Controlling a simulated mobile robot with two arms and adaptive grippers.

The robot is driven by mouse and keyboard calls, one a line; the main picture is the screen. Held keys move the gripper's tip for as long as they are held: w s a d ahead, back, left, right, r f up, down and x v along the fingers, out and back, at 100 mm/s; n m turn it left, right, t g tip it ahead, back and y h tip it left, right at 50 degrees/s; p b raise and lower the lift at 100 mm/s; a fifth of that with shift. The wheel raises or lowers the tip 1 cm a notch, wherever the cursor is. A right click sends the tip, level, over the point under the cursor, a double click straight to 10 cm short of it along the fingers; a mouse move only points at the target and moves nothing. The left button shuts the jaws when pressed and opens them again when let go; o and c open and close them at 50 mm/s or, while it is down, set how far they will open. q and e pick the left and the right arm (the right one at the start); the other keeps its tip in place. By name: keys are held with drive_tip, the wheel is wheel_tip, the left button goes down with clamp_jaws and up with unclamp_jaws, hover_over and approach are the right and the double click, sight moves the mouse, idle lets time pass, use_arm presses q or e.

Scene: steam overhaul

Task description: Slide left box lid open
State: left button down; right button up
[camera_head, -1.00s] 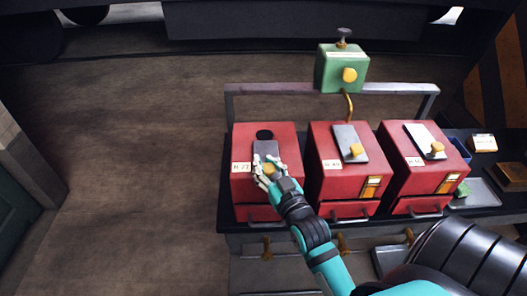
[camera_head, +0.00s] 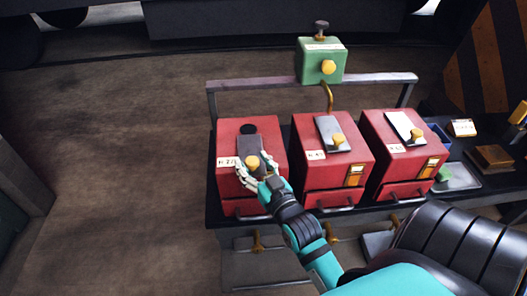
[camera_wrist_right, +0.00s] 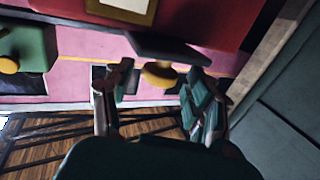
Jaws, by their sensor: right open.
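The left red box (camera_head: 226,180) stands at the left of a row of three. Its dark grey lid (camera_head: 249,141) lies on top, with a yellow knob (camera_head: 252,161) near the front end. A round black opening (camera_head: 249,128) shows behind the lid's rear edge. My right gripper (camera_head: 256,172) is open, its fingers on either side of the knob. In the right wrist view the knob (camera_wrist_right: 158,76) sits under the dark lid (camera_wrist_right: 170,48), just beyond and between my spread fingers (camera_wrist_right: 155,92). I cannot tell whether they touch it. My left gripper is not in view.
Two similar red boxes, middle (camera_head: 312,155) and right (camera_head: 374,142), stand to the right with their own lids and knobs. A green box (camera_head: 308,66) is on the grey rail (camera_head: 240,84) behind. The floor to the left is clear.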

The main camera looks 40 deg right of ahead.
drive_tip(key=s+a, duration=0.1)
drive_tip(key=s, duration=1)
drive_tip(key=shift+a, duration=0.4)
drive_tip(key=shift+f, duration=0.2)
drive_tip(key=s+a+f+n+g+y, duration=0.1)
drive_tip(key=s+a+f+g, duration=0.2)
drive_tip(key=f, duration=1)
drive_tip(key=s+a+f+g+y, duration=0.1)
drive_tip(key=s+a+f+g, duration=0.15)
drive_tip(key=f, duration=1.05)
drive_tip(key=s+a+f+n+g+y, duration=0.1)
drive_tip(key=s+a+f+g+y, duration=0.2)
drive_tip(key=f, duration=1.1)
drive_tip(key=s+d+f+n+g+h, duration=0.1)
drive_tip(key=s+d+f+g, duration=0.1)
drive_tip(key=s+f+g, duration=0.2)
drive_tip(key=s+d+f+n+g+h, duration=0.1)
drive_tip(key=s+f+g, duration=0.3)
drive_tip(key=s+f, duration=0.7)
drive_tip(key=s+d, duration=0.1)
drive_tip(key=s, duration=0.3)
drive_tip(key=shift+s+p, duration=0.3)
drive_tip(key=shift+s, duration=0.1)
drive_tip(key=shift+f, duration=0.1)
